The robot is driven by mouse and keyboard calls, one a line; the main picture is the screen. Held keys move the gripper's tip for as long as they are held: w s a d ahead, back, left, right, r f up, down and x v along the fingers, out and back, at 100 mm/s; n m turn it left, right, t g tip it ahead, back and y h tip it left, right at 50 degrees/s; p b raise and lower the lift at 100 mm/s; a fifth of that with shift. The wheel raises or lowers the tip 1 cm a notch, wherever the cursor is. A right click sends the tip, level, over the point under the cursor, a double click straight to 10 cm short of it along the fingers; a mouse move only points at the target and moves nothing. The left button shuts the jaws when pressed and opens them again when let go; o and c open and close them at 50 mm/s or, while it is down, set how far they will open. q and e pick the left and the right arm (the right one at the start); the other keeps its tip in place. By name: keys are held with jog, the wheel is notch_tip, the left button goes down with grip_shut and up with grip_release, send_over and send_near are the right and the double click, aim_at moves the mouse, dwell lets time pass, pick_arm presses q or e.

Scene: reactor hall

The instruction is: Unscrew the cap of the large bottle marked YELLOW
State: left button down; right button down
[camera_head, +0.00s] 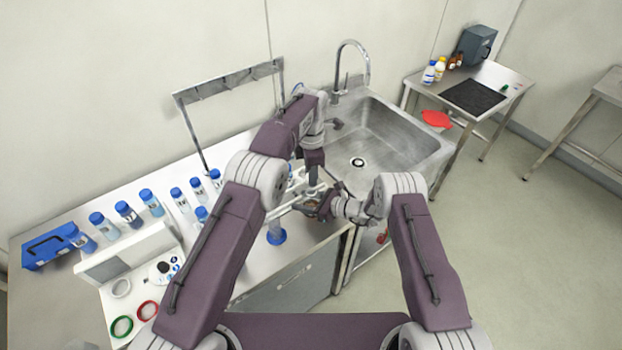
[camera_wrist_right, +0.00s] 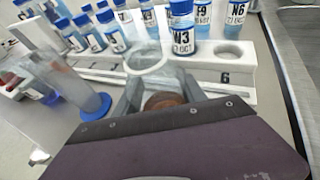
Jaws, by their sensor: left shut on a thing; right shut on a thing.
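My right gripper (camera_head: 328,207) is over the front of the counter beside the sink. In the right wrist view, its grey fingers (camera_wrist_right: 178,108) are shut on a brown round thing (camera_wrist_right: 165,101), probably a brown bottle; no marking on it shows. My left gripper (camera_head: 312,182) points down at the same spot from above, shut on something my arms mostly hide. I cannot read the word YELLOW anywhere. On the far side table stand a white bottle with a blue cap (camera_head: 429,73), a bottle with a yellow label or content (camera_head: 440,69) and small brown bottles (camera_head: 457,59).
A white rack (camera_wrist_right: 205,84) with blue-capped vials stands just beyond the right gripper. A clear cylinder with a blue base (camera_head: 276,236) stands close by on the left. The steel sink (camera_head: 395,135) lies to the right. More blue-capped bottles (camera_head: 128,213) line the left counter.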

pick_arm(q)
jog(key=shift+r, duration=0.75)
pick_arm(e)
jog(key=c, duration=0.6)
grip_release()
pick_arm(q)
jog(key=shift+f+b, duration=0.9)
pick_arm(e)
jog(key=v, duration=1.2)
